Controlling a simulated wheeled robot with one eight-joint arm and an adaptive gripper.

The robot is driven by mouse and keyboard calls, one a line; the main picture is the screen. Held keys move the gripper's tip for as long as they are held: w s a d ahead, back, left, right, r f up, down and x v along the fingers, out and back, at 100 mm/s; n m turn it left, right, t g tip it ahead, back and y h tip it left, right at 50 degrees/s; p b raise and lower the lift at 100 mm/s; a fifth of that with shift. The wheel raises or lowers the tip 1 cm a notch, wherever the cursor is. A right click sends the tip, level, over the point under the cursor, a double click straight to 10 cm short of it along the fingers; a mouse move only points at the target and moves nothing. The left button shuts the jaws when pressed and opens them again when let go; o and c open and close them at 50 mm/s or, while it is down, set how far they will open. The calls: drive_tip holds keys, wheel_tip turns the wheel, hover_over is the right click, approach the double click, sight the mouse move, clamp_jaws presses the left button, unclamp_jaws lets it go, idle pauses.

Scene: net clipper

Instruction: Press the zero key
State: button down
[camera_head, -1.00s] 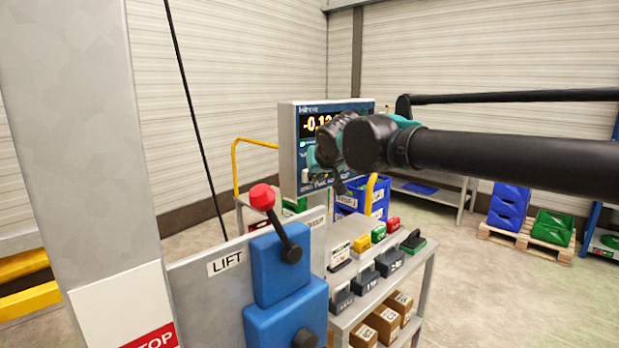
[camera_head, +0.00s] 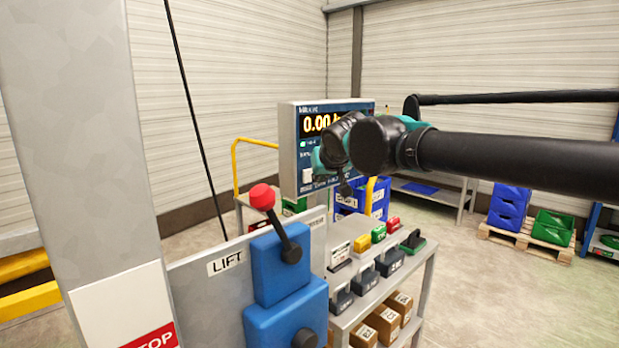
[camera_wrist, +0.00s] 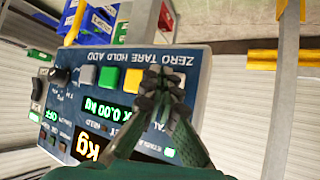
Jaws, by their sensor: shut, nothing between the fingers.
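The weighing indicator panel (camera_head: 289,150) stands beyond the lift post in the head view, and its display (camera_head: 314,123) reads 0.00. In the wrist view the panel (camera_wrist: 190,105) appears upside down, with its lit display (camera_wrist: 98,106) reading 0.00 kg. A key row labelled ZERO, TARE, HOLD, ADD shows a yellow key (camera_wrist: 133,80), a green key (camera_wrist: 110,76) and a grey key (camera_wrist: 88,74). My gripper (camera_wrist: 163,88) is shut and empty, its tips over the key place under ZERO. They hide that key; I cannot tell whether they touch it.
A blue lift control box (camera_head: 280,270) with a red-knobbed lever (camera_head: 263,198) stands close in front. A trolley (camera_head: 425,290) carries weights, colored blocks and boxes. A yellow rail (camera_head: 236,165) stands behind the panel.

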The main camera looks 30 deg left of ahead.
drive_tip(key=d, duration=0.2)
drive_tip(key=s+d, duration=0.1)
drive_tip(key=d, duration=0.1)
drive_tip(key=shift+s+d, duration=0.15)
drive_tip(key=shift+d, duration=0.25)
idle(0.9)
drive_tip(key=w+d+f+m+h, duration=0.2)
drive_tip(key=w+d+f+h, duration=0.15)
drive_tip(key=d+f, duration=0.9)
drive_tip(key=w+d+f+m+h, duration=0.3)
drive_tip(key=d+f, duration=0.4)
drive_tip(key=d, duration=1)
drive_tip(key=s+d+f+m+g, duration=0.1)
drive_tip(key=s+d+f+m, duration=0.1)
drive_tip(key=s+d+f, duration=0.6)
drive_tip(key=s+d+f+m+g, duration=0.1)
drive_tip(key=s+d+f+g, duration=0.1)
drive_tip(key=s+d+f, duration=0.6)
drive_tip(key=d+f+h, duration=0.1)
drive_tip(key=d+f, duration=0.1)
drive_tip(key=d, duration=0.5)
drive_tip(key=shift+f+m+g, duration=0.25)
drive_tip(key=shift+m+g, duration=0.05)
drive_tip(key=shift+m, duration=0.1)
